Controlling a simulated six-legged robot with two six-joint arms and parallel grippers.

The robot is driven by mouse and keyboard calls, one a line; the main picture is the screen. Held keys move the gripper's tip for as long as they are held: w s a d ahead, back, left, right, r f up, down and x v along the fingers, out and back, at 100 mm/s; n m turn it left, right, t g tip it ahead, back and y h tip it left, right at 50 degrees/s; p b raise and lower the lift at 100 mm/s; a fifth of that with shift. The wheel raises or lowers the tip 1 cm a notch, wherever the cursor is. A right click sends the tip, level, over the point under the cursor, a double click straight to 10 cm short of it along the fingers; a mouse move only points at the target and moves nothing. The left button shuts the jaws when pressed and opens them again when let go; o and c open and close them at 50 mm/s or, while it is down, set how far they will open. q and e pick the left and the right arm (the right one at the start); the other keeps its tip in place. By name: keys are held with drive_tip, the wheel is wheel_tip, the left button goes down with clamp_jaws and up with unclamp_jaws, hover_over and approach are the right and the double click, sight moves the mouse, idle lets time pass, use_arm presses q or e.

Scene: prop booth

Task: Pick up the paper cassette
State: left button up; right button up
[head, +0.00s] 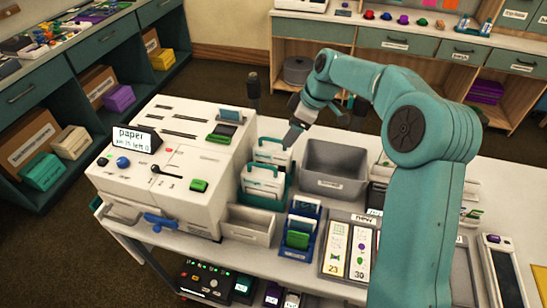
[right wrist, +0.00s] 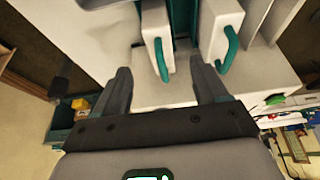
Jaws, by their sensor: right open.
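Two white cassettes with teal loop handles stand upright in teal holders in the middle of the table, a rear one (head: 268,145) and a front one (head: 262,178). My right gripper (head: 292,134) is just above and to the right of the rear one. In the right wrist view my right gripper (right wrist: 164,92) is open and empty. One white cassette (right wrist: 157,25) with a teal handle lies ahead between the fingers, apart from them. A second white cassette (right wrist: 222,30) stands to its right. My left gripper is not in view.
A white machine (head: 170,150) with a sign starting "paper" (head: 135,138) stands left of the holders. A grey bin (head: 335,165) is right of the right gripper. A low light tray (head: 248,224), a blue holder (head: 299,235) and a calendar-like panel (head: 350,250) lie in front.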

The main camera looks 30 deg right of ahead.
sight(276, 148)
drive_tip(key=x, duration=0.5)
drive_tip(key=shift+w+a+p, duration=0.15)
drive_tip(key=shift+p, duration=0.15)
drive_tip(key=shift+a, duration=0.1)
drive_tip(key=shift+f, duration=0.25)
drive_tip(key=p+x, duration=0.2)
drive_tip(key=x, duration=0.2)
drive_tip(key=shift+w+f, duration=0.1)
drive_tip(key=shift+w, duration=0.2)
drive_tip(key=shift+a+f, duration=0.15)
drive_tip(key=shift+f, duration=0.2)
drive_tip(key=c, duration=1.3)
